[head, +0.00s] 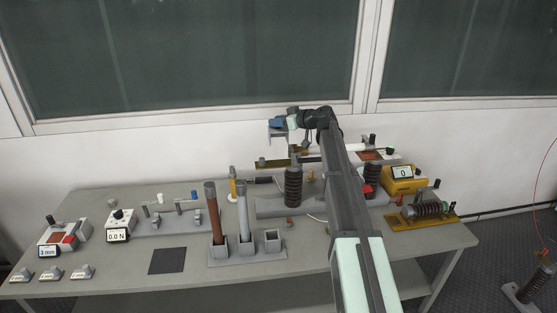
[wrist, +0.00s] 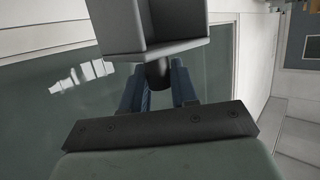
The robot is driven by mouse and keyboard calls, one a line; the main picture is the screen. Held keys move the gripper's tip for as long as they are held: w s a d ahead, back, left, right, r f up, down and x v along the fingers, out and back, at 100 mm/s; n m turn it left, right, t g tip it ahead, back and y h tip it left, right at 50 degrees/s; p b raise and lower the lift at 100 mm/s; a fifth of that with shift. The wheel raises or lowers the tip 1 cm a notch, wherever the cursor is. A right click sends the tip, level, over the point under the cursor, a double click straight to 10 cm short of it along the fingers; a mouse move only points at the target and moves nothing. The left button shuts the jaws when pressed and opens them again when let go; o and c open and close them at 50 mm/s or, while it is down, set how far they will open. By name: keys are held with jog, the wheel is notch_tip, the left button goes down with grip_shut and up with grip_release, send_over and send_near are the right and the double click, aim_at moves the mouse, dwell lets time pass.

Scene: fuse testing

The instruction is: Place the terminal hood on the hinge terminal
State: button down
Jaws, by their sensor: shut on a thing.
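My gripper (head: 277,123) is raised at the end of my arm, above the back of the bench in the head view. In the wrist view its blue fingers (wrist: 158,88) are shut on the dark knob of a grey box-shaped hood (wrist: 180,48). The hood has an open hollow side. In the head view the hood (head: 276,137) hangs in the air above a brass bar (head: 270,163) and a dark ribbed insulator (head: 293,187). I cannot tell for sure which fitting is the hinge terminal; my arm hides part of that area.
A brown tube (head: 212,215) and a grey tube stand in a holder on the bench (head: 130,265). Gauges sit at the left. The wall and window are close behind.

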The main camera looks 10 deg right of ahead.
notch_tip(320, 180, down, 10)
jog(key=shift+d+r, duration=0.1)
dwell(0.4)
jog(key=c, duration=0.9)
grip_release()
jog(key=shift+o, duration=0.2)
jog(key=shift+s+d+r, duration=0.1)
jog(key=shift+s+d, duration=0.05)
jog(key=v, duration=1.1)
jog(key=shift+s+d, duration=0.15)
jog(key=shift+r, duration=0.15)
